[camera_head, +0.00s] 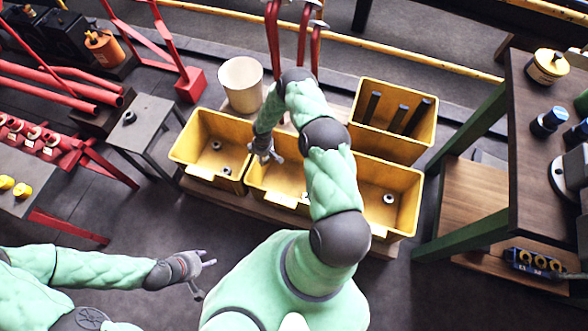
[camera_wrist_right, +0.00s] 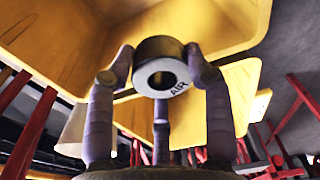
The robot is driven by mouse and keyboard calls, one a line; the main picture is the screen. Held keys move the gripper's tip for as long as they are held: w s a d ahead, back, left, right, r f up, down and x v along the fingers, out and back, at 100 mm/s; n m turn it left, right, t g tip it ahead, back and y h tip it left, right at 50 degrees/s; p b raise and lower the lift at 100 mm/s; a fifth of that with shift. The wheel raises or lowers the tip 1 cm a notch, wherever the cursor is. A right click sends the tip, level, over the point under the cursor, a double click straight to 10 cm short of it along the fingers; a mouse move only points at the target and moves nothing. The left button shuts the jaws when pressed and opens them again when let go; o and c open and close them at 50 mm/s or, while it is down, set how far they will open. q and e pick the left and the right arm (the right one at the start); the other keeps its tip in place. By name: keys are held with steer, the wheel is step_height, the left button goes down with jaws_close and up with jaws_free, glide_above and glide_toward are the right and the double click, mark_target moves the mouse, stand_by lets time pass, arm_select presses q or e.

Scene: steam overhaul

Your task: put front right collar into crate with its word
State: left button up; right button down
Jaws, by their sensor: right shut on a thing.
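My right gripper (camera_head: 264,154) is above the front row of yellow crates, near the wall between the left crate (camera_head: 190,147) and the middle crate (camera_head: 266,182). In the right wrist view its fingers (camera_wrist_right: 162,78) are shut on a grey metal collar (camera_wrist_right: 154,47) marked "AIR", with a round hole. In the head view the held collar is hidden or too small to tell. The right crate (camera_head: 398,176) stands beside the middle one, partly behind my right arm. No words are readable on the crates. My left gripper (camera_head: 203,274) is open and empty over the floor.
Small metal pieces lie in the crates. A back crate (camera_head: 425,133) holds dark bars. A cream bin (camera_head: 240,84) stands behind the left crate. A wooden table (camera_head: 530,135) is at right, a small grey stool (camera_head: 142,122) and red racks at left.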

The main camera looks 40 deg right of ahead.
steer(key=s+d+f+n+b, duration=0.1)
steer(key=s+f, duration=0.3)
steer(key=f, duration=0.5)
steer(key=s+d+f+n+b, duration=0.15)
steer(key=s+f, duration=0.25)
steer(key=f, duration=0.4)
steer(key=b, duration=0.3)
glide_above(281, 191)
steer(key=shift+y, duration=0.3)
steer(key=f, duration=0.6)
steer(key=shift+s+d+f, duration=0.15)
steer(key=shift+d, duration=0.15)
steer(key=shift+f+b, duration=1.45)
steer(key=shift+f, duration=0.7)
steer(key=shift+r, duration=0.1)
steer(key=shift+f, duration=0.3)
steer(key=shift+c, duration=2.4)
jaws_free()
